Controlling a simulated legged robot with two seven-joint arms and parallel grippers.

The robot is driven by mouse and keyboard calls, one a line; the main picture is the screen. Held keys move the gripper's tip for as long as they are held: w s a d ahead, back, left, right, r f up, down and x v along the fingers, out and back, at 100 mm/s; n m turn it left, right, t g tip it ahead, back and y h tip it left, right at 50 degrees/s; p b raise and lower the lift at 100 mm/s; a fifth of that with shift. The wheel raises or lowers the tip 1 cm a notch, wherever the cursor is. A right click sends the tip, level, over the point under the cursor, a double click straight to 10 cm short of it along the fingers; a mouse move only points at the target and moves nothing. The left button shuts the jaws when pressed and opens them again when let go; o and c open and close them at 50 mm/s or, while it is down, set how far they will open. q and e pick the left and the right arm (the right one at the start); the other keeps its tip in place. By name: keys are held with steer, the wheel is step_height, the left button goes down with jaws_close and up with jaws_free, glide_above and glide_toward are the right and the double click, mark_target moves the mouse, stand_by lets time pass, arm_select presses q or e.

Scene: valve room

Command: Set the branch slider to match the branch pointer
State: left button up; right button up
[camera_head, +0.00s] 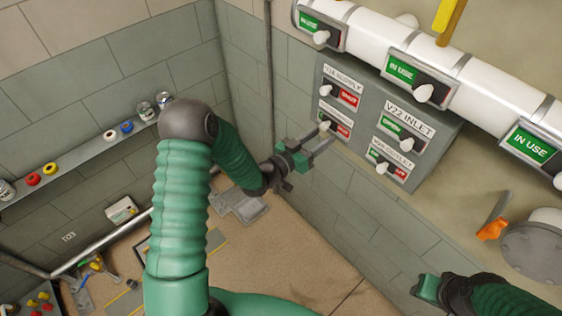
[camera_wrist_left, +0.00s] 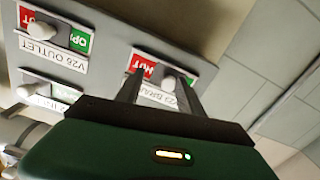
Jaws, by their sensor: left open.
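The branch slider's white knob (camera_head: 325,126) is at the lower left of the grey panel (camera_head: 440,150), beside a red plate. In the wrist view the panel is upside down; the branch knob (camera_wrist_left: 168,84) stands between red SHUT lettering and a bit of green. My left gripper (camera_head: 321,138) is open, its fingertips close to this knob, one on each side in the wrist view (camera_wrist_left: 159,90). I cannot tell whether they touch it. An orange handle (camera_head: 490,229) and a yellow bar (camera_head: 447,18) show; I cannot tell which is the branch pointer. My right gripper (camera_head: 428,289) is at the bottom right, jaws unclear.
The panel also holds the supply slider (camera_head: 327,90), V22 INLET slider (camera_head: 405,143) and outlet slider (camera_head: 383,168). A white pipe (camera_head: 465,66) with green IN USE plates runs above. A shelf (camera_head: 85,160) with small items lines the left wall. Floor below is partly clear.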

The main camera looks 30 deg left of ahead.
arm_select(q)
steer(key=v, duration=1.7)
steer(key=shift+a, duration=0.4)
stand_by(0.4)
